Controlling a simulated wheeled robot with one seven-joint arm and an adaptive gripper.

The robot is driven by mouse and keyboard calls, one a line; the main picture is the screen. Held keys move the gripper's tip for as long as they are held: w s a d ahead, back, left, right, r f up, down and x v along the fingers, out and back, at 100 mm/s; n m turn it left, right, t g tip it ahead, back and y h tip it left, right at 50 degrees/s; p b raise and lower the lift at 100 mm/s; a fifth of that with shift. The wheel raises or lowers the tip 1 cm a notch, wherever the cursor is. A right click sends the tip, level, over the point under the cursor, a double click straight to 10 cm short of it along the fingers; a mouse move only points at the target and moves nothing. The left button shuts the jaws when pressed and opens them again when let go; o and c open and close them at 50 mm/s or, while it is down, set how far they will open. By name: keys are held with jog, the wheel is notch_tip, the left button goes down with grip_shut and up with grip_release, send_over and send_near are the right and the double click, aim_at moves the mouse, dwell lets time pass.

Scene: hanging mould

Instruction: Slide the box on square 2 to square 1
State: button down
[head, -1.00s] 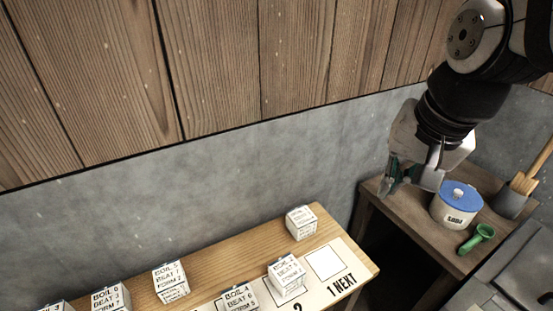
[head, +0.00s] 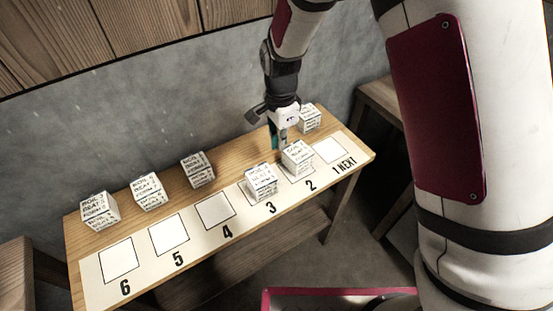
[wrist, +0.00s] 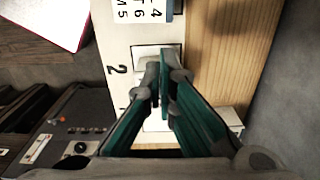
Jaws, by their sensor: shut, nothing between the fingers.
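The white lettered box on square 2 (head: 297,157) stands upright in the head view, near the right end of the strip. Square 1 (head: 330,150), to its right, is bare. My gripper (head: 282,146) points down just behind and left of that box, its tips partly hidden by it. In the wrist view my gripper (wrist: 163,62) has its fingers together with nothing held, over the strip by the "2". The fingers cover much of that area. I cannot tell whether they touch the box.
Another box (head: 260,182) stands on square 3, close on the left. Several boxes line the back of the wooden table (head: 226,160), one (head: 308,118) behind square 1. Squares 4 (head: 215,211), 5 (head: 169,235) and 6 (head: 118,260) are bare.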

notch_tip(320, 180, down, 10)
jog(key=shift+r+p, duration=0.1)
jog(key=shift+p, duration=0.25)
jog(key=shift+d, duration=0.1)
jog(key=w+d+b, duration=0.1)
jog(key=w+d, duration=0.1)
jog(key=d, duration=0.1)
jog(key=w+d+b, duration=0.1)
jog(key=w+d, duration=0.1)
jog(key=d, duration=0.2)
jog(key=w+d+b, duration=0.1)
jog(key=w+d, duration=0.2)
jog(key=d, duration=0.1)
jog(key=shift+s, duration=0.1)
